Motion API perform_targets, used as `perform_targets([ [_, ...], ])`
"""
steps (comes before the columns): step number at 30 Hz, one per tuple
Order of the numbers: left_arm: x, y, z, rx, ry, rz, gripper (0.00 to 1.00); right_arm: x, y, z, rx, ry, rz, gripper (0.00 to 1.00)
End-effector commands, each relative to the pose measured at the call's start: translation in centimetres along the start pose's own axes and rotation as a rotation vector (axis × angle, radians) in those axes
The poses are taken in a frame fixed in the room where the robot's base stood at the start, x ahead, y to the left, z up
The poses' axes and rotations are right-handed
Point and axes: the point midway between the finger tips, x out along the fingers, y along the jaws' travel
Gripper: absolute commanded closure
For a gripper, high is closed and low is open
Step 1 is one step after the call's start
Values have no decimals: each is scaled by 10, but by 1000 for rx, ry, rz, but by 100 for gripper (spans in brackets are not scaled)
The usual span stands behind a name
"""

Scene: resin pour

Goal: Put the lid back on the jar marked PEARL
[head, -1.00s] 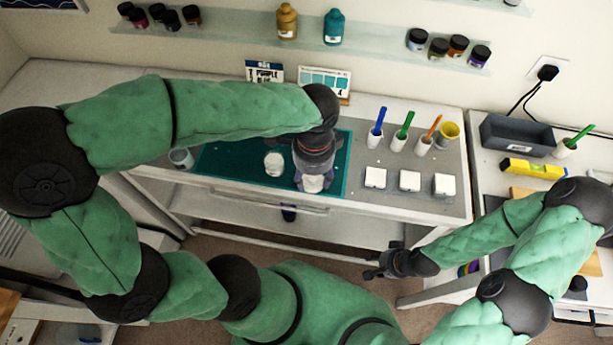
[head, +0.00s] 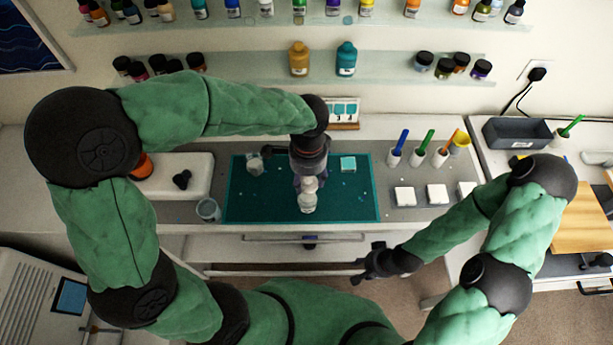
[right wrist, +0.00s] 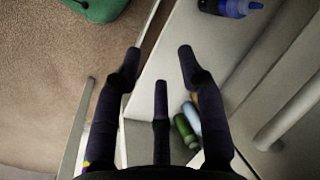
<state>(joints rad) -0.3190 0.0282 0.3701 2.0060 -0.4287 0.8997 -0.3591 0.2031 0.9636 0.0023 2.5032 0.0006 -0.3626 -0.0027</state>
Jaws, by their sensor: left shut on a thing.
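My left gripper (head: 308,183) points down over the middle of the teal mat (head: 237,208). It is shut on a small pale thing (head: 308,201), whose upper part it hides. I cannot tell whether this is the jar or its lid, and no PEARL marking is readable. Another pale object (head: 253,165) with a dark part beside it is on the mat's left side.
A clear cup (head: 208,210) stands left of the mat. A white tray (head: 205,165) carries a small black object (head: 182,179). White blocks (head: 404,197) and holders with coloured sticks (head: 394,157) stand to the right. Shelves with bottles (head: 299,60) line the wall.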

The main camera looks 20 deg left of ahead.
Motion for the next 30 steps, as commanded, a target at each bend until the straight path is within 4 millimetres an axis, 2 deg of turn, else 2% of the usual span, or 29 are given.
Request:
perform_targets([
  [9, 30, 0, 0, 0, 0, 0, 65, 26, 9, -1, 0, 0, 0, 60],
  [15, 45, 0, 0, 0, 0, 0, 65, 34, 12, -1, -1, -1, 0, 60],
  [21, 52, 0, 0, -1, 0, 0, 65, 38, 13, -1, -1, -1, 0, 60],
  [30, 51, 0, 0, 0, 0, 0, 65, 38, 13, -1, -1, 0, 0, 60],
])
